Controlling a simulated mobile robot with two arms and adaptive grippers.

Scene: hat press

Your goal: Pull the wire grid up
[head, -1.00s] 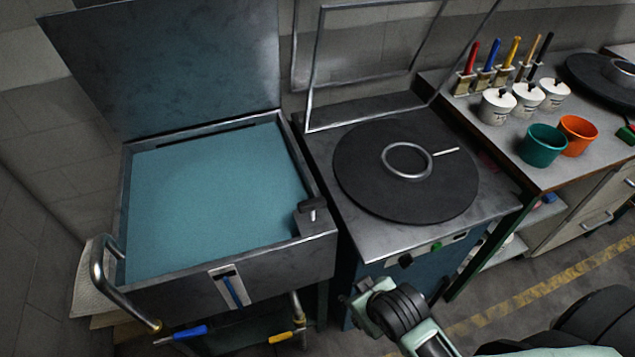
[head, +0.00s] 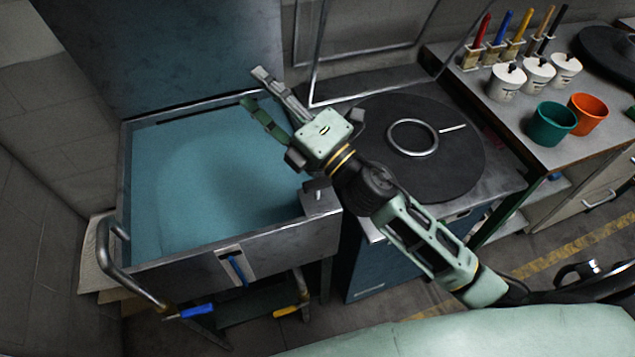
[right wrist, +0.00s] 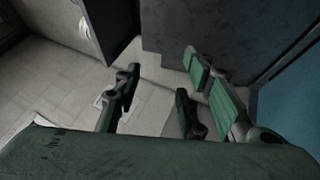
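No wire grid with visible mesh can be made out. The open steel basin (head: 190,261) at left holds flat teal liquid (head: 190,200), and nothing can be made out beneath its surface. A thin metal frame (head: 318,62) stands upright behind the round black plate (head: 455,165), partly cut off by the picture's top. My right gripper (head: 252,88) is above the basin's back right part, fingers pointing up-left, open and empty. In the right wrist view its fingers (right wrist: 160,85) are spread with nothing between them. My left gripper is not in view.
The basin's raised lid (head: 180,50) stands behind it. A small black T-handle (head: 318,186) sits at its front right corner, and a curved metal pipe (head: 103,240) at its left. The side bench holds white pots (head: 507,83), a green cup (head: 551,124) and an orange cup (head: 588,114).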

